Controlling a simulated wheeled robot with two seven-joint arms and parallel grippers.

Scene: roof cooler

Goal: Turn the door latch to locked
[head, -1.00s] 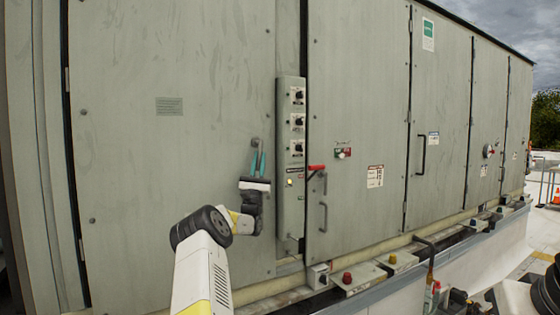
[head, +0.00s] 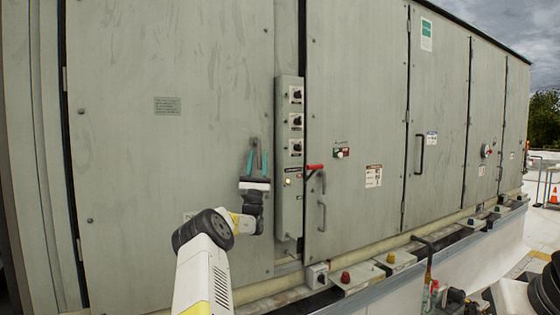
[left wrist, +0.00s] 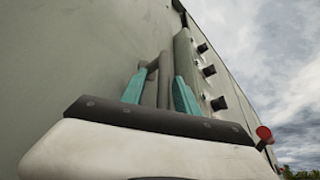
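A small grey door latch (head: 255,143) sits on the large left door panel, left of the control box. In the head view its handle hangs down between the fingers of my left gripper (head: 257,163). In the left wrist view the grey latch handle (left wrist: 164,75) stands between the two teal fingers of the left gripper (left wrist: 160,92). The fingers are apart, one on each side of the handle, with a gap visible. Whether either finger touches the handle I cannot tell. My right gripper is not in view.
A control box (head: 289,158) with several black knobs stands right of the gripper. A red-ended lever (head: 315,167) and a grey pull handle (head: 322,215) are on the neighbouring door. A pipe and a ledge (head: 350,283) run along the cooler's base.

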